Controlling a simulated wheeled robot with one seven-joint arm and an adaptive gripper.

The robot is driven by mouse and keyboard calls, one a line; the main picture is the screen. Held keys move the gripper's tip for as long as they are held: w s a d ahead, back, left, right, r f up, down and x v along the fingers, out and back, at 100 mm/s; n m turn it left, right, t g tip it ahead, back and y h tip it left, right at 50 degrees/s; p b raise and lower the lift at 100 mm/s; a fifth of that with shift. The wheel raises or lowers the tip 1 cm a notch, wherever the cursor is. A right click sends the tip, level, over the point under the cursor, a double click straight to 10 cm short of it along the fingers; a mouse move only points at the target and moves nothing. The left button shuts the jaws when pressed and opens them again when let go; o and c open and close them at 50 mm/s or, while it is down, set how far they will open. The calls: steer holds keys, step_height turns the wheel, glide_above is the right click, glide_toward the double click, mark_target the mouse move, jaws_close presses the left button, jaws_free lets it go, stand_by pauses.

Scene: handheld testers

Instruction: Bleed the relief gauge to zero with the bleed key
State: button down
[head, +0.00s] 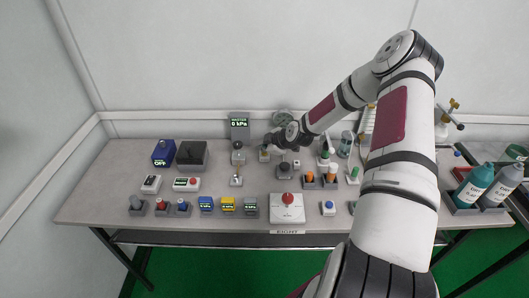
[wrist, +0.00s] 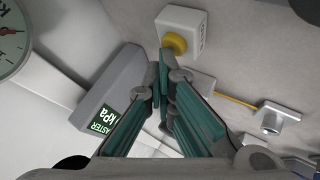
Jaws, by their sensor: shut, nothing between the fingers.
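My gripper (wrist: 164,60) is shut and empty; its teal fingers meet beside a white box (wrist: 193,22) with a yellow knob (wrist: 174,43). I cannot tell whether they touch the knob. In the head view my gripper (head: 268,143) is above the bench's back part, close to the same box (head: 264,156). The grey master display (head: 239,123) reads 0 kPa; it also stands beside the fingers in the wrist view (wrist: 125,75). A round dial (wrist: 14,35) is partly cut off. A thin yellow rod (wrist: 236,101) runs to a grey block (wrist: 278,117). I cannot tell which items are the relief gauge and bleed key.
The bench (head: 90,205) carries several small testers in rows. A white box with a red button (head: 287,206) is at the front. Blue and black boxes (head: 191,153) are at back left. Bottles (head: 474,182) stand right of my arm, which hides part of the bench.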

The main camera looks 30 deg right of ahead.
mark_target(263, 154)
steer(key=shift+r, duration=0.1)
steer(key=shift+r+p, duration=0.4)
steer(key=shift+r, duration=0.4)
steer(key=shift+r+p, duration=1.1)
steer(key=shift+r, duration=1.4)
